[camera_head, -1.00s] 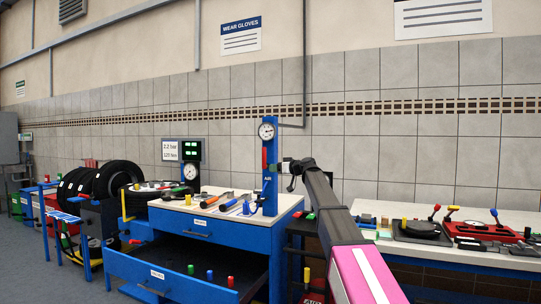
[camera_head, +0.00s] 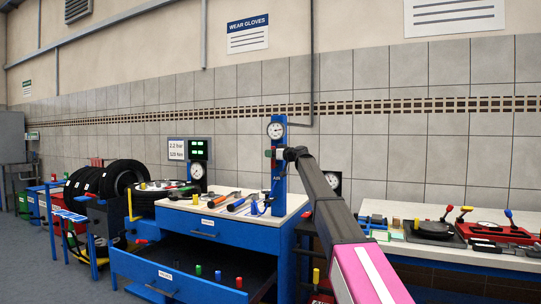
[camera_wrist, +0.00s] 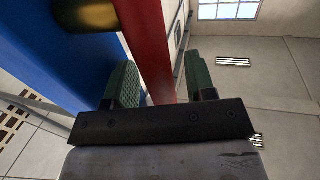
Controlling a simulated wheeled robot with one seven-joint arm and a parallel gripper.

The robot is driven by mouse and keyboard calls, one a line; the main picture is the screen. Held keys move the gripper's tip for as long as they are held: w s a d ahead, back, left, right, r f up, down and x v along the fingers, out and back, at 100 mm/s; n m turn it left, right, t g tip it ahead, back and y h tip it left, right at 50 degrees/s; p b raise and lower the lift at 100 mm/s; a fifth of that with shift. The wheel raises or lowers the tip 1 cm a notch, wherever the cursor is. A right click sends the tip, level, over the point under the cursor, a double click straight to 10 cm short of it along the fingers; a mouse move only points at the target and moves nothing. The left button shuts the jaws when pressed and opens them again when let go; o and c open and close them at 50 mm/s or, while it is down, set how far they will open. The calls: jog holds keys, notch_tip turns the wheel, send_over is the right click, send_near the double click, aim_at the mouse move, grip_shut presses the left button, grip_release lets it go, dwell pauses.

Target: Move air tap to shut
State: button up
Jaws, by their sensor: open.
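The air tap's red lever (camera_wrist: 150,45) runs between my gripper's two green-padded fingers in the wrist view, nearer the left finger. My gripper (camera_wrist: 163,84) is open around it, and I cannot tell whether a pad touches it. The blue post (camera_wrist: 55,40) fills the left, with a blurred brass part (camera_wrist: 98,14) at the top. In the head view my gripper (camera_head: 273,154) is at the blue post (camera_head: 279,184), just below the round gauge (camera_head: 275,131). It mostly hides the lever there.
A blue workbench (camera_head: 207,228) with loose tools stands below the post, its lower drawer (camera_head: 165,277) pulled out. Tyres (camera_head: 120,178) stand at left. A second bench (camera_head: 450,258) at right carries a red tray (camera_head: 490,232). The wall stands behind.

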jog(key=shift+w+a, duration=0.3)
jog(key=shift+a, duration=0.2)
grip_shut()
jog(key=shift+a, duration=0.15)
jog(key=w+a+f+n+g+h, duration=0.1)
jog(key=a+f+n+g+h, duration=0.2)
jog(key=f+g+h, duration=0.4)
jog(key=shift+w+a+f+g+h, duration=0.35)
jog(key=shift+a+f+h, duration=0.25)
jog(key=shift+h, duration=3.8)
jog(key=shift+f, duration=0.1)
